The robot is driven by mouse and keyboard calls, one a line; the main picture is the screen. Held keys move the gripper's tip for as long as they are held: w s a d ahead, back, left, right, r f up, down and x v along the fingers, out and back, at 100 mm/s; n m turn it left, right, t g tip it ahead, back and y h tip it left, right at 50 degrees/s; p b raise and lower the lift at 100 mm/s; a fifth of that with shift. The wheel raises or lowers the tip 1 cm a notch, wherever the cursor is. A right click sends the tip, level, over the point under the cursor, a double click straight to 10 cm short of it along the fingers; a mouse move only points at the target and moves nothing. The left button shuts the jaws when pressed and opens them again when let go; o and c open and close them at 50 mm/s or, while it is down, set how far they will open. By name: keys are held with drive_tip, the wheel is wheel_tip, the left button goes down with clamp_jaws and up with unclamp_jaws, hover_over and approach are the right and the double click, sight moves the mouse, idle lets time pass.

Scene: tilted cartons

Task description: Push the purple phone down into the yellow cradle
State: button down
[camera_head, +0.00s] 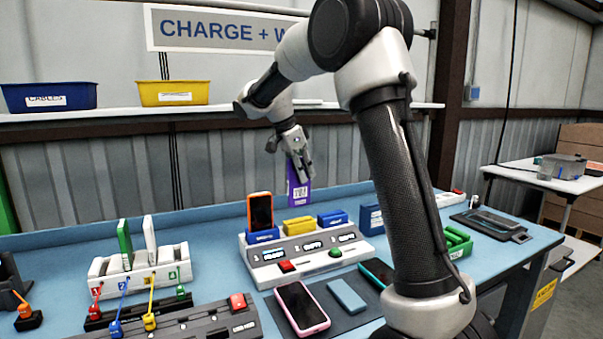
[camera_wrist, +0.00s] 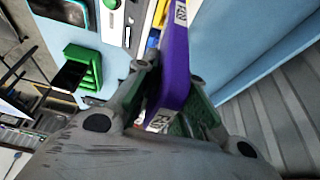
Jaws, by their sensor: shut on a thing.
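My gripper (camera_head: 295,155) is shut on the purple phone (camera_head: 299,188) and holds it upright in the air, above the back part of the charging station. In the wrist view the phone (camera_wrist: 176,62) sits between the two fingers (camera_wrist: 172,100). White labels with printed codes show on it. The yellow cradle (camera_head: 298,226) is the middle one on the white station (camera_head: 262,269) and looks empty. The phone's lower end appears above and apart from it. How well the phone lines up with the cradle in depth I cannot tell.
An orange phone (camera_head: 260,211) stands in the left blue cradle. The right blue cradle (camera_head: 332,218) looks empty. A pink-framed phone (camera_head: 301,307) lies on the dark mat in front. A white rack (camera_head: 139,266) with green and white devices stands left. A green tray (camera_head: 457,242) is right.

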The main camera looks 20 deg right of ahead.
sight(304, 205)
drive_tip(key=shift+f, duration=4.15)
drive_tip(key=shift+f, duration=0.55)
drive_tip(key=c, duration=1)
unclamp_jaws()
drive_tip(key=shift+r, duration=0.1)
drive_tip(key=shift+r, duration=3.45)
